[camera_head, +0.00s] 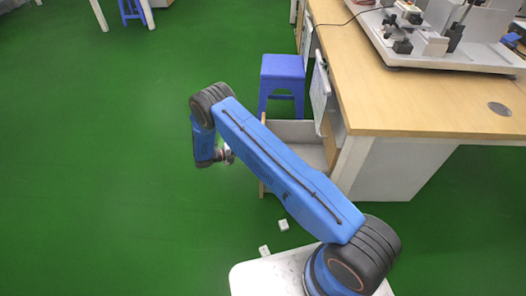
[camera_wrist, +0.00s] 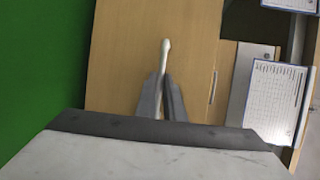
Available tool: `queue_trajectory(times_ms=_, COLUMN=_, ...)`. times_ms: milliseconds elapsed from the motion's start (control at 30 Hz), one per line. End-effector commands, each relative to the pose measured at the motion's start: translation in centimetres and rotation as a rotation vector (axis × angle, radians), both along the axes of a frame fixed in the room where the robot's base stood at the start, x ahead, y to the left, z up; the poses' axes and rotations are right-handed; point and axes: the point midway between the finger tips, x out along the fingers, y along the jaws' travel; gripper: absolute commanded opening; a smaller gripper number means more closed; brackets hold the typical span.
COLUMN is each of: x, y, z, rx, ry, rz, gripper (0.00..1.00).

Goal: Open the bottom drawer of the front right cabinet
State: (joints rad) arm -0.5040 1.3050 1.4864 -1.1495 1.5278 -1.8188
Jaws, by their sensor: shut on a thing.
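The front right cabinet (camera_head: 385,165) stands under the wooden desk. Its bottom drawer (camera_head: 292,132) sticks out to the left in the head view, with its pale inside showing from above and its wooden front edge at the left. In the wrist view the wooden drawer front (camera_wrist: 120,55) fills the middle, with a pale upright handle (camera_wrist: 166,55) on it. My gripper (camera_wrist: 163,85) is shut on the lower part of this handle. In the head view my gripper (camera_head: 228,154) shows only partly, left of the drawer; my arm hides part of the drawer.
A blue stool (camera_head: 283,80) stands just behind the drawer. White sheets (camera_wrist: 273,98) hang on the cabinet side. The desk top (camera_head: 410,100) carries a machine (camera_head: 440,40). Two small white blocks (camera_head: 283,225) lie on the floor. The green floor at left is clear.

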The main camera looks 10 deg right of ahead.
Motion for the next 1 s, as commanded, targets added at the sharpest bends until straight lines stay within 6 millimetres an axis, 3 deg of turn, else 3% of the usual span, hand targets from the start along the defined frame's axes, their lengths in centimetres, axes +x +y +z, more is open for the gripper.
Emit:
queue_trajectory(times_ms=200, x=0.5, y=1.7, z=-0.1, rx=0.0, ry=0.0, rz=0.001, gripper=0.0)
queue_trajectory(times_ms=600, x=0.6, y=1.9, z=-0.1, rx=0.0, ry=0.001, rz=0.001, gripper=0.0)
queue_trajectory(times_ms=633, x=0.6, y=1.9, z=-0.1, rx=0.0, ry=0.001, rz=0.001, gripper=0.13)
queue_trajectory(times_ms=700, x=0.6, y=1.9, z=-0.1, rx=0.0, ry=0.001, rz=0.001, gripper=0.27)
queue_trajectory(times_ms=1000, x=0.6, y=2.0, z=0.0, rx=0.0, ry=0.0, rz=0.001, gripper=0.27)
